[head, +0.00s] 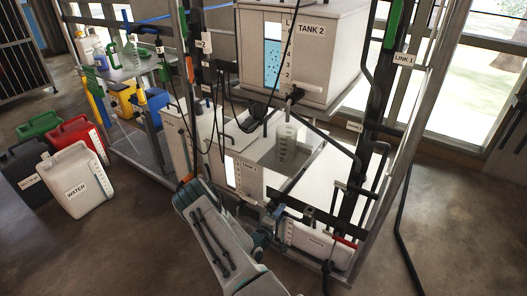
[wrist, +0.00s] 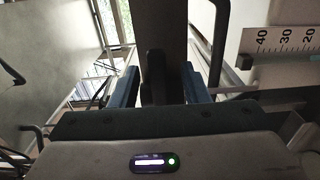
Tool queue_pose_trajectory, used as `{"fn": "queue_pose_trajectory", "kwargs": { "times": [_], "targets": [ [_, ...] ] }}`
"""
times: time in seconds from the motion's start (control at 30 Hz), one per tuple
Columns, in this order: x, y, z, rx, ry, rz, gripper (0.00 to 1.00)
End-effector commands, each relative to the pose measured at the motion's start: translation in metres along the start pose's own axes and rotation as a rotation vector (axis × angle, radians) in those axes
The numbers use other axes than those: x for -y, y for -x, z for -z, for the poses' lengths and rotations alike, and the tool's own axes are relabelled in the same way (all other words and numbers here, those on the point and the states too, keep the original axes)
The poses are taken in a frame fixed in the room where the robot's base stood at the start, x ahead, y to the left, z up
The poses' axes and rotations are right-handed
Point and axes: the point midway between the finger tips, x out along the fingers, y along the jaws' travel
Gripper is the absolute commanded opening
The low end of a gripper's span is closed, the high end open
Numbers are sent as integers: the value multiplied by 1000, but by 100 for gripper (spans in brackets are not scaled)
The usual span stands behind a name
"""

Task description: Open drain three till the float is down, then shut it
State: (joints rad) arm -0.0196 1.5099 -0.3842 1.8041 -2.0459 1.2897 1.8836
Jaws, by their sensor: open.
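My gripper (wrist: 160,88) is open in the wrist view, its two blue fingers apart. A dark upright bar with a black handle-like part (wrist: 156,75) stands between them; I cannot tell whether either finger touches it. In the head view my arm reaches to the low front of the rig, and the fingers are not clear there. Near it is a small black fitting (head: 308,214) above a low white container (head: 318,247). No label I can read marks drain three, and I cannot make out its float. A scale (wrist: 286,40) reading 40, 30, 20 shows at the wrist view's upper right.
Tank 2 (head: 322,52), with blue liquid in its gauge, is on the rig above. A red handle (head: 344,242) is at the low right. Jerrycans, one marked WATER (head: 78,185), stand at left.

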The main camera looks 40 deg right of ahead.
Motion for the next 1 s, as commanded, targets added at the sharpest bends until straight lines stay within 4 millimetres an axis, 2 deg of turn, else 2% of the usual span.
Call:
{"fn": "queue_pose_trajectory", "kwargs": {
  "times": [0.5, 1.0],
  "targets": [
    [-2, 60, 0, -2, 1, -1, 41],
    [-1, 70, 0, 0, 1, -1, 41]
  ]
}}
